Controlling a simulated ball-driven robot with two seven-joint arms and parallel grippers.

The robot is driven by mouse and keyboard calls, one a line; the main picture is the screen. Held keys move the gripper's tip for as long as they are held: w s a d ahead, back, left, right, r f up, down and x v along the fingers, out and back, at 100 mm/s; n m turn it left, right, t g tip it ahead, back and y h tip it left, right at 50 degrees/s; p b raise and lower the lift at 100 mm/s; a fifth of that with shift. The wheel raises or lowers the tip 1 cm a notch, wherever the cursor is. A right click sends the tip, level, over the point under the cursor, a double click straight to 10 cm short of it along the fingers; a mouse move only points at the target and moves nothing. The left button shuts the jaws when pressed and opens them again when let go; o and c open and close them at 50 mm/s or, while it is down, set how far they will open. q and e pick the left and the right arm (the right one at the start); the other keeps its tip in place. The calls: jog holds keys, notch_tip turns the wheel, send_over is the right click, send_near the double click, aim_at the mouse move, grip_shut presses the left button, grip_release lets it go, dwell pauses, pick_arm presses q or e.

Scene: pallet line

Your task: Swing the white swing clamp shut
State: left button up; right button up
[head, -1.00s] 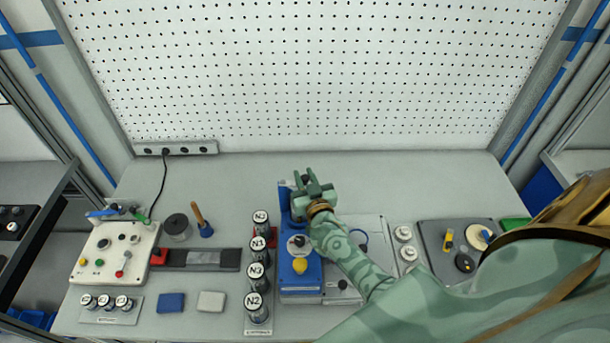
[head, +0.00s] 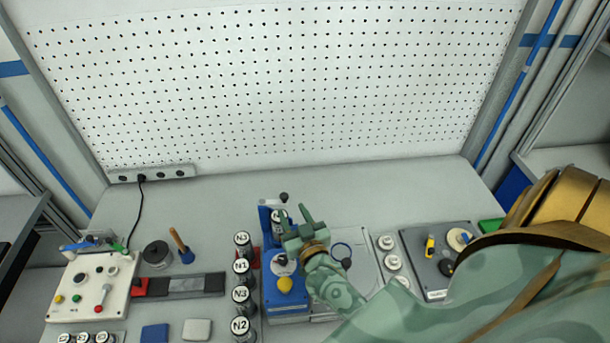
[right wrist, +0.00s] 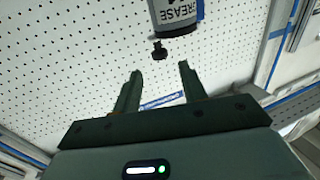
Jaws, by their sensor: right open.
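A blue fixture (head: 287,302) with a tall back post and a yellow knob (head: 285,285) stands at the middle of the bench. A small black knob (head: 283,197) shows at the post's top. I cannot pick out the white swing clamp for sure; my gripper hides part of the fixture. My right gripper (head: 296,214) is open and empty, over the fixture with its fingers pointing to the back. In the right wrist view its fingertips (right wrist: 160,68) are apart, with a black knob (right wrist: 159,50) just beyond them, below a can marked GREASE (right wrist: 175,14). My left gripper is not in view.
A row of labelled cylinders (head: 242,266) stands close left of the fixture. White round parts (head: 392,262) and a dark tray (head: 424,275) lie to the right. A white control box (head: 90,288) is at far left. The bench behind the fixture is clear.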

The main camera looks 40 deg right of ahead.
jog(key=v, duration=0.8)
jog(key=shift+s+b, duration=0.35)
jog(key=shift+s, duration=0.05)
jog(key=shift+a+r, duration=0.1)
jog(key=shift+c, duration=0.3)
